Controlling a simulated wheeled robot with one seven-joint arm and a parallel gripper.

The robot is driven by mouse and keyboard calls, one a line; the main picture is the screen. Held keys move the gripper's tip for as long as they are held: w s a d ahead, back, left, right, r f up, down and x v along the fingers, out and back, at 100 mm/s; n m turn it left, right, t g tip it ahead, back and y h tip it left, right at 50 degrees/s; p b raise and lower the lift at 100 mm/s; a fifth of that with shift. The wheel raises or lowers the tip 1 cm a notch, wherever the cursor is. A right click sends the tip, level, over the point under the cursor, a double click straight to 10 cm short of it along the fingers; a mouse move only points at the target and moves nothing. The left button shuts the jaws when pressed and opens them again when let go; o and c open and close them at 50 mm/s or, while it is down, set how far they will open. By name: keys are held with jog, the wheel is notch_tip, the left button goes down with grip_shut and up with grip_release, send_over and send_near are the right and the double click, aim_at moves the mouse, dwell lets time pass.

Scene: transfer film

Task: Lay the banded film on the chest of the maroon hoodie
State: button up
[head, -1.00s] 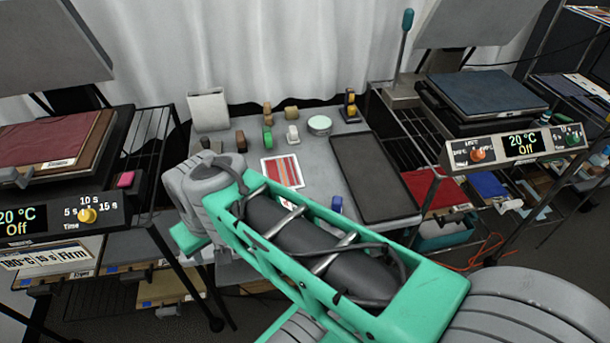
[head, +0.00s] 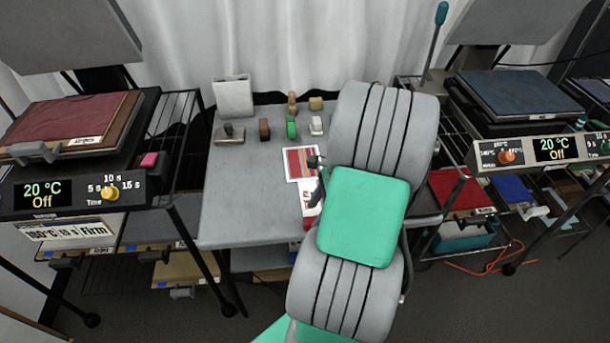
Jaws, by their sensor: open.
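The banded film (head: 298,160), a white-edged sheet with red stripes, lies flat on the grey table. Its right edge is partly covered by my gripper. A maroon garment (head: 75,115), which looks like the hoodie, lies on the open left heat press; its chest cannot be told apart. My gripper (head: 317,176) shows only in part, as dark fingers at the film's right edge, open. The rest is hidden behind my arm. I cannot tell whether the fingers touch the film.
A second red and white sheet (head: 309,196) lies just in front of the film. Stamps and small blocks (head: 291,127) stand behind it, beside a grey holder (head: 233,97). The right press (head: 520,95) carries a dark blue pad. The table's left front is clear.

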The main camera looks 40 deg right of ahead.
aim_at(311, 220)
jog(key=x, duration=0.3)
jog(key=shift+s, duration=0.1)
jog(key=shift+c, duration=0.2)
grip_shut()
